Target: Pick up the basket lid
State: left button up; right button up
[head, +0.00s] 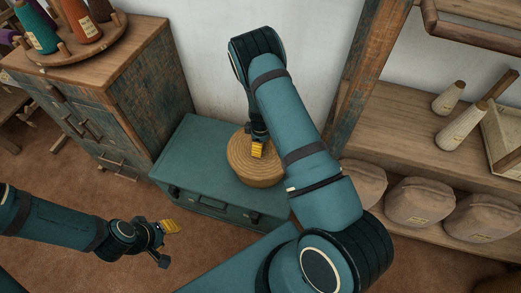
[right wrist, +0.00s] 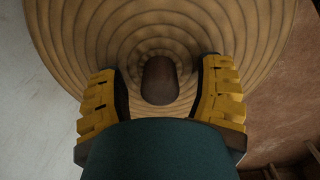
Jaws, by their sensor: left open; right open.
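The round woven basket (head: 262,180) sits on the teal trunk (head: 196,150). Its lid (head: 238,147) is on top, partly hidden by my right arm and gripper. In the right wrist view the coiled lid (right wrist: 160,22) fills the middle, with a dark rounded knob (right wrist: 160,82) at its centre. My right gripper (head: 258,150) is over the lid. Its yellow-padded fingers stand open on either side of the knob, with a gap at each side. My left gripper (head: 167,244) is open and empty, low in front of the trunk and apart from the basket.
A wooden cabinet (head: 145,75) with thread cones on a round tray stands left of the trunk. At the right, a wooden shelf (head: 395,120) holds cones, with several brown sacks (head: 420,201) below. A wooden post (head: 365,75) rises behind my right arm. Floor is open at the lower left.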

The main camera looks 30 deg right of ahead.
grip_shut()
